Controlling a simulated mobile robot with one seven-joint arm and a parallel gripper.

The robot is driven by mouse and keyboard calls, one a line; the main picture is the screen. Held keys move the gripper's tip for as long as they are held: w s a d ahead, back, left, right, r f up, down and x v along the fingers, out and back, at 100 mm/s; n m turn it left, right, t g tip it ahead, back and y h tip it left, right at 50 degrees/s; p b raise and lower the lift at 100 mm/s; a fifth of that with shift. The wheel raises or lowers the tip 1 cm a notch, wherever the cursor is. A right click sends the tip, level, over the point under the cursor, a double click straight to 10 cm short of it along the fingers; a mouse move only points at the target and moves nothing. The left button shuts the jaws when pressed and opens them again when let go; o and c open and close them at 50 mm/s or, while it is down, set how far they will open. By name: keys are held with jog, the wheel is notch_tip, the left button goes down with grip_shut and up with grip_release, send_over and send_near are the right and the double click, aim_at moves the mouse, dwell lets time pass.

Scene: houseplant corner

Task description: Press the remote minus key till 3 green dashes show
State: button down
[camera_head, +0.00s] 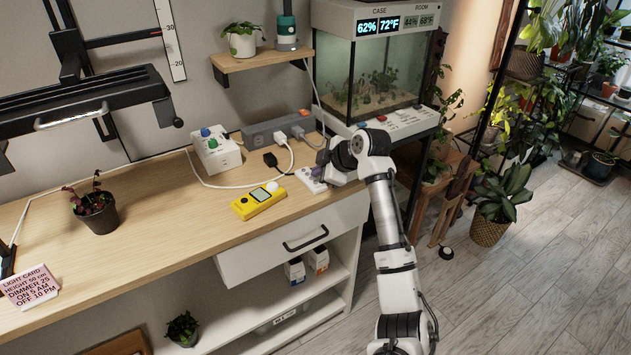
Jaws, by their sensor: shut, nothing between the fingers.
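A small white remote (308,184) lies on the wooden bench near its right front edge, partly hidden by my gripper. Its keys, including the minus key, are too small or covered to make out. My gripper (319,174) is shut and empty, with its tips pointing down right over the remote. I cannot tell whether the tips touch a key. No green dashes can be made out in this view.
A yellow meter (258,201) lies left of the remote. Behind are a black plug (271,160) with cables, a knobbed white box (216,152) and a grey power strip (277,131). A glass case (372,75) stands behind my arm. The bench's middle is mostly clear.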

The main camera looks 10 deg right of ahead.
jog(key=shift+r+p, duration=1.5)
jog(key=shift+r, duration=1)
